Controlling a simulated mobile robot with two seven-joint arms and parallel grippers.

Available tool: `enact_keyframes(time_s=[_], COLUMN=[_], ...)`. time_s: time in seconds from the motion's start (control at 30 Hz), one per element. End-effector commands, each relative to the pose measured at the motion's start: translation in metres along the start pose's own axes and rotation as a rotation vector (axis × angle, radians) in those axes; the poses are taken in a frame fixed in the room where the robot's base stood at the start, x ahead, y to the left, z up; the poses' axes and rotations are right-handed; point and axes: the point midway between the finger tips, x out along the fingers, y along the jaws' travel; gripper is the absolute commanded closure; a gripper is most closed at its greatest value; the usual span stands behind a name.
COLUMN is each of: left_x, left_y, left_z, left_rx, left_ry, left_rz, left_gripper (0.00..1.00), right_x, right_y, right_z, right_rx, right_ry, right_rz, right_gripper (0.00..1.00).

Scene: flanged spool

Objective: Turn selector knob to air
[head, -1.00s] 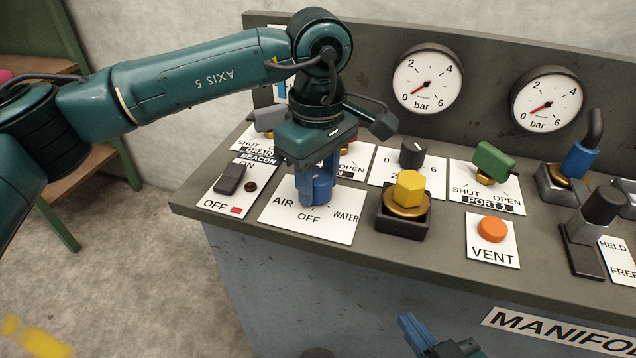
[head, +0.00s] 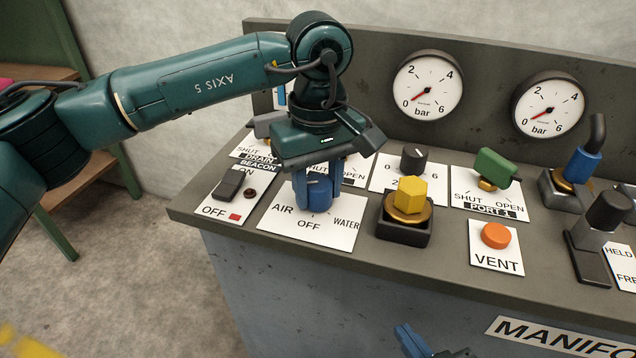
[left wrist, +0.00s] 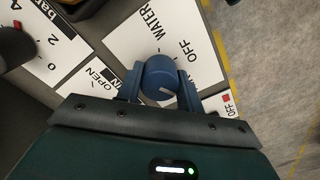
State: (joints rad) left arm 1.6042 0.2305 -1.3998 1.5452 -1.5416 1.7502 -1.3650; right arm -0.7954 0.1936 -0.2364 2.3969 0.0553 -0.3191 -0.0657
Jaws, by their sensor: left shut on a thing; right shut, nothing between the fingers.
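The selector knob (head: 319,196) is a blue round knob on a white plate (head: 310,232) marked AIR at left, OFF in front and WATER at right. My left gripper (head: 318,190) points down with its fingers shut on either side of the knob. In the left wrist view the knob (left wrist: 159,78) sits between the fingers (left wrist: 160,88). A short white mark on its cap slants to the lower right, on the side away from the WATER word. The AIR word is hidden there. My right gripper (head: 408,340) is shut and empty at the bottom edge, below the panel.
A beacon switch (head: 229,184) stands close left of the knob's plate. A yellow hex knob (head: 409,195) on a dark base stands close right. A black dial (head: 413,158) and a green valve handle (head: 495,166) are behind. An orange VENT button (head: 495,235) is further right.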

Motion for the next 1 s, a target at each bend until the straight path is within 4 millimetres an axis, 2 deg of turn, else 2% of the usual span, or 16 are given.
enact_keyframes(time_s=[0.17,0.2,0.43,0.77,0.87,1.0], left_x=[-0.001,-0.001,-0.001,-0.006,-0.019,-0.049], left_y=[0.0,0.0,0.0,0.0,0.001,0.001], left_z=[0.0,0.0,0.0,0.0,0.0,0.0], left_rx=[0.004,0.003,0.002,0.001,0.001,0.0], left_ry=[0.001,0.001,0.001,0.002,0.002,0.003], left_rz=[0.002,0.002,0.001,0.002,0.002,0.003], left_gripper=[0.86,0.61,0.42,0.41,0.41,0.41], right_x=[0.0,0.0,0.0,0.0,-0.001,-0.003], right_y=[0.0,0.0,0.001,0.002,0.002,0.003], right_z=[-0.001,-0.001,-0.001,-0.002,-0.004,-0.01], right_rx=[0.0,0.0,-0.001,-0.001,0.002,0.009], right_ry=[0.002,0.002,0.003,0.004,0.006,0.016], right_rz=[0.001,0.001,0.003,0.004,0.004,0.008], right_gripper=[1.0,1.0,1.0,1.0,1.0,1.0])
